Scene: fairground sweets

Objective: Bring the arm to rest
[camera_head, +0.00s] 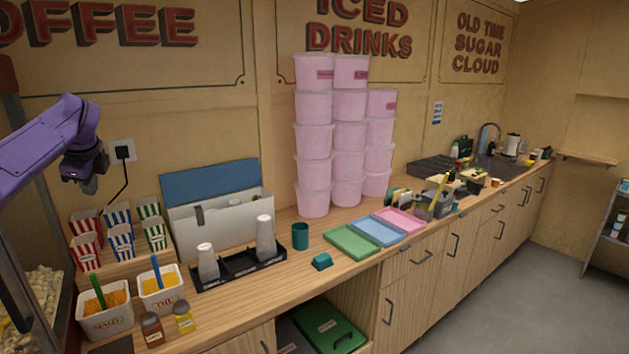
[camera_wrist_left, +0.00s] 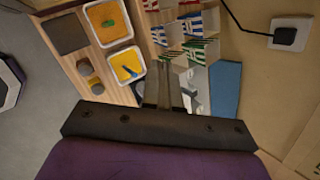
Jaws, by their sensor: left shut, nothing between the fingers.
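My purple left arm comes in from the left in the head view, raised above the counter (camera_head: 270,285). My left gripper (camera_head: 88,185) hangs in the air above the striped popcorn boxes (camera_head: 121,241), near the wall socket (camera_head: 122,151). In the left wrist view my left gripper (camera_wrist_left: 165,95) shows its fingers together, with nothing between them. The striped boxes also show in the left wrist view (camera_wrist_left: 198,25), beyond the fingers. My right gripper is in neither view.
Two white tubs (camera_head: 107,317) (camera_head: 162,291) with yellow contents and scoops stand at the front left. A popcorn cabinet (camera_head: 35,290) is at the far left. A white box (camera_head: 222,222), a black cup holder (camera_head: 238,270), stacked pink tubs (camera_head: 313,140) and coloured trays (camera_head: 350,243) fill the counter.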

